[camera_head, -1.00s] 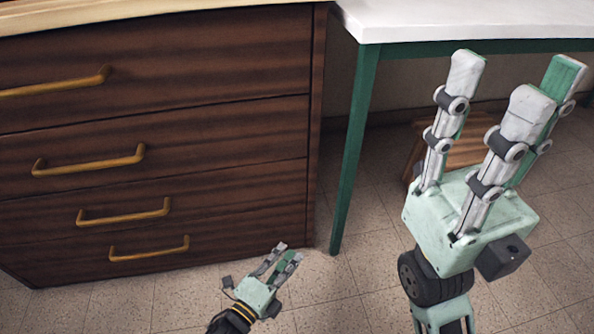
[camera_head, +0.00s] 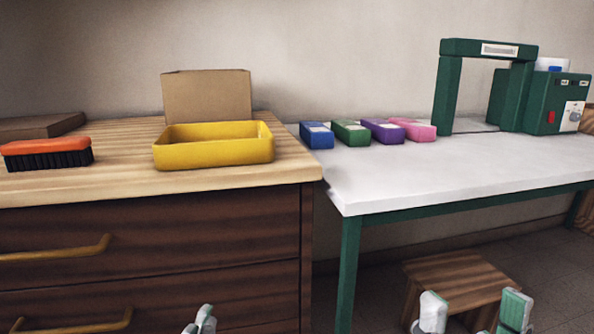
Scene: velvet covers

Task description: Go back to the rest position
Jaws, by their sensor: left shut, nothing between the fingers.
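My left gripper (camera_head: 203,319) shows only as its pale fingertips at the bottom edge, in front of the dark drawer unit. Its fingers are close together and empty. My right gripper (camera_head: 474,311) shows as spread fingertips at the bottom right, in front of the wooden stool. It is open, with nothing seen between its fingers. The rest of both grippers is cut off below the picture.
The drawer unit (camera_head: 160,238) carries a yellow tray (camera_head: 215,155), an orange brush (camera_head: 45,152) and a cardboard box (camera_head: 207,97). The white table (camera_head: 450,167) holds several coloured blocks and a green machine (camera_head: 559,100). A wooden stool (camera_head: 460,275) stands below it.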

